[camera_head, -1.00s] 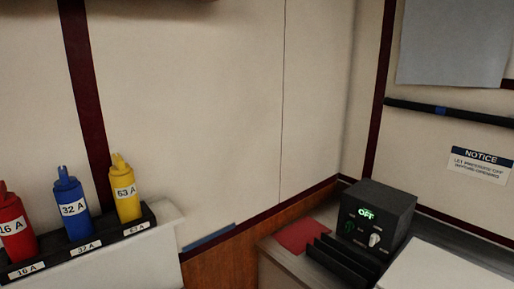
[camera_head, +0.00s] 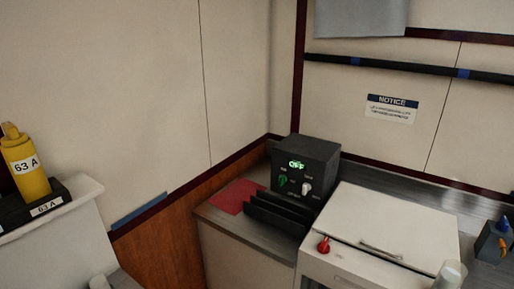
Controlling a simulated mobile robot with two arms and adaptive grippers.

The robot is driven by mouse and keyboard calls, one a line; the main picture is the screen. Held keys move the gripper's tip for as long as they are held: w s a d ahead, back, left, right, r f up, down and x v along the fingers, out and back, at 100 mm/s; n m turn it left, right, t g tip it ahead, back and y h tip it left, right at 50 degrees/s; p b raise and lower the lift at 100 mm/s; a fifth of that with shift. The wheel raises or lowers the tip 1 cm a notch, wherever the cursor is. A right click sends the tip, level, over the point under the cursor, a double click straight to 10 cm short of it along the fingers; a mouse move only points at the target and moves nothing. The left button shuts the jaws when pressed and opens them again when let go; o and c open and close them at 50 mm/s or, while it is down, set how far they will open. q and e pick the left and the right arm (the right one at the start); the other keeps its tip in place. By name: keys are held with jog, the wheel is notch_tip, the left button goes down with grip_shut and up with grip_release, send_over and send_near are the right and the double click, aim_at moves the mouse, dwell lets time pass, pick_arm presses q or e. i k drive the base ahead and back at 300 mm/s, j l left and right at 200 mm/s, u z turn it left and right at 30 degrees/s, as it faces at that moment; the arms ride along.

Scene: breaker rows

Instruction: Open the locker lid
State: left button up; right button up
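A white locker (camera_head: 318,266) stands on the counter at the lower right. Its flat white lid (camera_head: 390,218) is down, with a thin bar handle (camera_head: 381,251) along its near edge. A red knob (camera_head: 323,245) sits at the locker's front left corner. Pale rounded parts at the bottom edge, one left and one in front of the locker's right side, look like my arms. No gripper fingers show. The locker's lower front is cut off by the frame.
A black box (camera_head: 317,160) with a green "OFF" display stands left of the locker, behind a black slotted rack (camera_head: 277,216) and red mat (camera_head: 238,196). A yellow 63 A bottle-shaped piece (camera_head: 27,168) stands far left. A dark blue-grey box (camera_head: 492,243) is far right.

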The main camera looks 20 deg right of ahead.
aim_at(417, 237)
jog(key=k+l+z, duration=0.1)
jog(key=z, duration=0.3)
jog(key=k+l+z, duration=0.1)
jog(key=z, duration=0.25)
jog(key=k+l+z, duration=0.1)
jog(key=l+z, duration=0.15)
jog(key=z, duration=0.15)
